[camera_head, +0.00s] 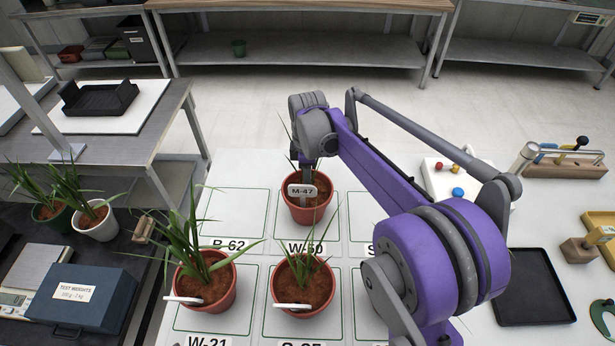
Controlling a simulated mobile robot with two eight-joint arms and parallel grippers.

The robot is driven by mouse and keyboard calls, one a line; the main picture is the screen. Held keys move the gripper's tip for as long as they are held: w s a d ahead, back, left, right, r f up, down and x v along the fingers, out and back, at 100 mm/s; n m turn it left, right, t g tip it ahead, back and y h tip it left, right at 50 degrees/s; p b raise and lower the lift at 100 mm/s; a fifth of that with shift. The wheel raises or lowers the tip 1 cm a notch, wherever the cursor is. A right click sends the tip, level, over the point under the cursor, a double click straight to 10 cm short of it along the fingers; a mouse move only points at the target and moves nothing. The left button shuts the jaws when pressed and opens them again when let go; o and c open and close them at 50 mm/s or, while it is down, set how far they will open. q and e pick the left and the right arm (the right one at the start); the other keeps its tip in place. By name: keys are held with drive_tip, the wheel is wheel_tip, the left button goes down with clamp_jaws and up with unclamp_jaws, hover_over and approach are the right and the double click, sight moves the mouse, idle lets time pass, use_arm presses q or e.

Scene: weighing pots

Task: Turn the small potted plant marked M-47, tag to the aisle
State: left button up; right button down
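The small potted plant marked M-47 (309,215) stands upright in a red-brown pot in the W-50 square of the white board, in the back row. Its white tag (302,191) faces me and reads M-47. My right arm reaches in from the lower right, and its gripper (307,174) points down at the far side of this pot, just behind the tag. The gripper covers most of the plant's leaves. The tag, the gripper body and the pot hide the fingertips, so I cannot tell whether they touch the plant or pot. My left gripper is out of view.
Two potted plants stand in the front row, in the W-21 square (213,294) and beside it (303,294). The B-62 square (232,215) is empty. A black tray (533,287) lies at right; a blue test-weights box (85,297) sits at left.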

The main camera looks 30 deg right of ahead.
drive_tip(key=shift+c, duration=2.4)
unclamp_jaws()
